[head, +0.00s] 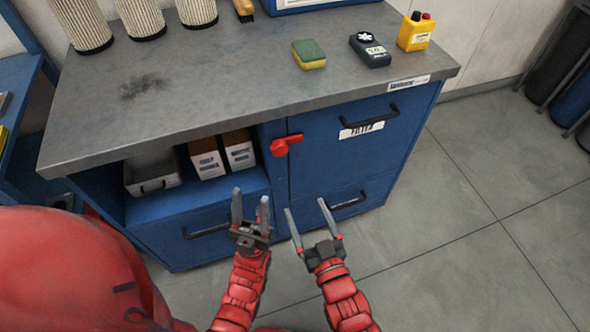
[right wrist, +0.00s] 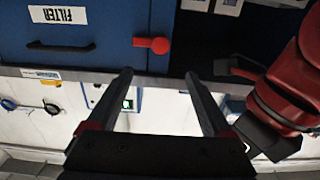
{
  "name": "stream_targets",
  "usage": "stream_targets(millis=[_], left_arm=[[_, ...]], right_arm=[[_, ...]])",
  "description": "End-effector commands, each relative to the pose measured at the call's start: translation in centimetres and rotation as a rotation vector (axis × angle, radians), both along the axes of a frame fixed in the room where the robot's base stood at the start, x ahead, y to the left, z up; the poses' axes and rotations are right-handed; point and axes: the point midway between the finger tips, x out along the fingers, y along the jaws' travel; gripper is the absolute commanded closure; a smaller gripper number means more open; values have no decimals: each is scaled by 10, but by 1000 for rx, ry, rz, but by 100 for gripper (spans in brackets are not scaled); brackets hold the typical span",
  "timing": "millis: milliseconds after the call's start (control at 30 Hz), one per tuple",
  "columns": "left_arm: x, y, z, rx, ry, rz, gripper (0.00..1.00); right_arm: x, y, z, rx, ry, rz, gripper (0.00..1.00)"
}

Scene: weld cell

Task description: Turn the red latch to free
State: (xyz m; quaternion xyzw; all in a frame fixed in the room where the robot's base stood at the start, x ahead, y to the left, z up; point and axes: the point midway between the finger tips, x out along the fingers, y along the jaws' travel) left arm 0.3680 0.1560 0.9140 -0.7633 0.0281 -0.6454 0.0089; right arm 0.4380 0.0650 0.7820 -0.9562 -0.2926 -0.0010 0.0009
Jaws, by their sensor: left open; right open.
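The red latch (head: 280,147) sits on the blue cabinet front, at the upper left edge of the FILTER door (head: 350,155). Its short lever lies about level, pointing right over the door. In the right wrist view the latch (right wrist: 160,45) shows beyond my fingertips, apart from them. My right gripper (head: 305,206) is open and empty, in front of and below the latch. My left gripper (head: 251,195) is open and empty, left of the right one, in front of the lower drawer. It also shows at the right of the right wrist view (right wrist: 245,100).
The grey worktop (head: 230,75) overhangs the cabinet front. An open shelf left of the latch holds white boxes (head: 207,160) and a metal tray (head: 153,181). Black handles (head: 370,123) stick out from the fronts.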

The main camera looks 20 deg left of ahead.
Motion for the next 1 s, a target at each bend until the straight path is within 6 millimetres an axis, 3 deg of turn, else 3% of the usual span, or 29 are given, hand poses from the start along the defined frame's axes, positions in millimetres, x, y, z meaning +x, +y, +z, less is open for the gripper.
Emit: stream_targets(millis=[167,800,1000], left_arm=[[0,0,2,0,0,0,50],[0,0,12,0,0,0,50],[0,0,13,0,0,0,50]], right_arm=[[11,8,0,-2,5,1,15],[115,78,3,0,0,0,15],[136,92,2,1,0,0,15]])
